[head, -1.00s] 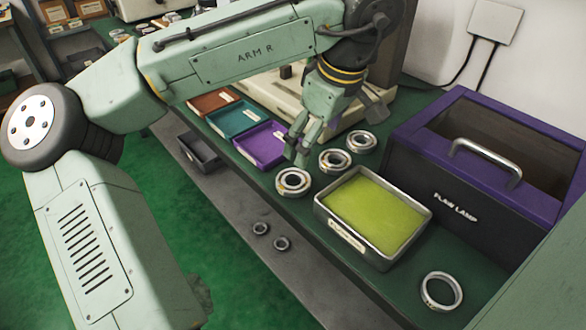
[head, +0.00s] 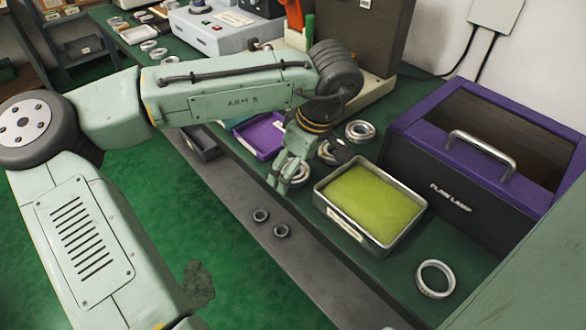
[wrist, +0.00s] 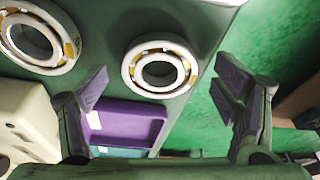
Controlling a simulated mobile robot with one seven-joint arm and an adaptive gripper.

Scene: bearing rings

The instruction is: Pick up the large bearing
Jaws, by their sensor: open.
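Several metal bearings lie on the green bench. One bearing (head: 303,177) near the front edge is partly hidden behind my gripper (head: 279,186) in the head view. In the wrist view this bearing (wrist: 133,72), with a pale ring and yellowish cage, shows between and beyond my open fingers (wrist: 162,88), with nothing held. A second bearing (wrist: 66,45) is cut off at the upper left there. A third bearing (head: 360,131) lies farther back in the head view. I cannot tell for certain which is the large one.
A metal tray of yellow-green material (head: 372,203) stands right of the bearings. A purple-and-black box (head: 440,185) stands behind it, and a lone ring (head: 435,279) lies in front. A purple tray (head: 262,138) is left. Small rings (head: 261,215) lie on the lower ledge.

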